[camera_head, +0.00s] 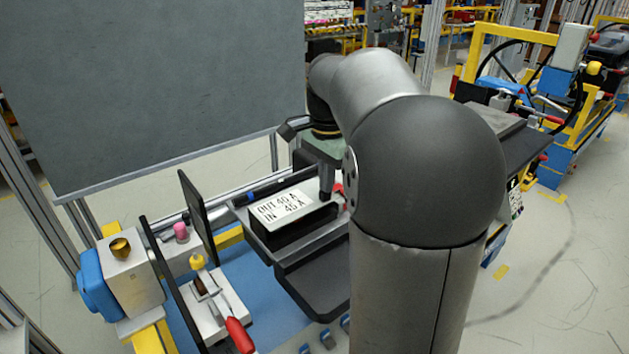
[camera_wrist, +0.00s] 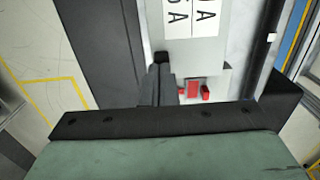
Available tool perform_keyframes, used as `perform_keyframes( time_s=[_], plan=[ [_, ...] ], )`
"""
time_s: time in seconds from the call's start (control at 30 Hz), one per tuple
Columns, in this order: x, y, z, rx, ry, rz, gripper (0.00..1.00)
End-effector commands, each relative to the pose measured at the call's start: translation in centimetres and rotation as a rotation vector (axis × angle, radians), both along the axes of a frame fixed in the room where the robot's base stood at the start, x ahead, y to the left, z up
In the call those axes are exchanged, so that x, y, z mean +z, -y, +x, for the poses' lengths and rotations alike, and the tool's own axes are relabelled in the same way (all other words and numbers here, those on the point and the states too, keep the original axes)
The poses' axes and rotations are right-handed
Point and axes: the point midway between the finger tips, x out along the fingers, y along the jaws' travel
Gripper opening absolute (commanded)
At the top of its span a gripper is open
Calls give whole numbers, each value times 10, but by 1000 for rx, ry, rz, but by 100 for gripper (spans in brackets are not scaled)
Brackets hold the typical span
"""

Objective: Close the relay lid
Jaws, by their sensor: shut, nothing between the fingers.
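A black box (camera_head: 300,232) with a white label (camera_head: 291,205) reading "OUT 40 A, IN 45 A" stands in the middle of the dashboard in the head view. The label also shows at the top of the wrist view (camera_wrist: 194,17). I cannot tell for sure which part is the relay lid. A thin black panel (camera_head: 198,217) stands upright to the left of the box. My gripper (camera_head: 327,194) is shut and empty, pointing down at the right end of the label. Its fingers (camera_wrist: 160,62) show in the wrist view below the label. Whether they touch the surface is unclear.
Small red parts (camera_wrist: 193,89) lie beside my fingers. A black tray (camera_head: 318,285) is in front of the box. A red-handled lever (camera_head: 238,335) and a second upright panel stand at the front left. A large grey board (camera_head: 150,90) stands behind. My arm hides the right side.

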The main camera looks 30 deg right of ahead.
Motion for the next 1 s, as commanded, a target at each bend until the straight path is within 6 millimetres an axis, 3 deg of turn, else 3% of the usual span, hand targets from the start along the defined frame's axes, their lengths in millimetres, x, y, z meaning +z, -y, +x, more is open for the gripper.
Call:
perform_keyframes(
  time_s=[0.53, 0.83, 1.0],
  plan=[
    [5, 0, -1, 0, 25, 3, 0],
    [55, 0, 0, 2, 31, 1, 0],
    [94, -1, -1, 1, 30, 2, 0]
  ],
)
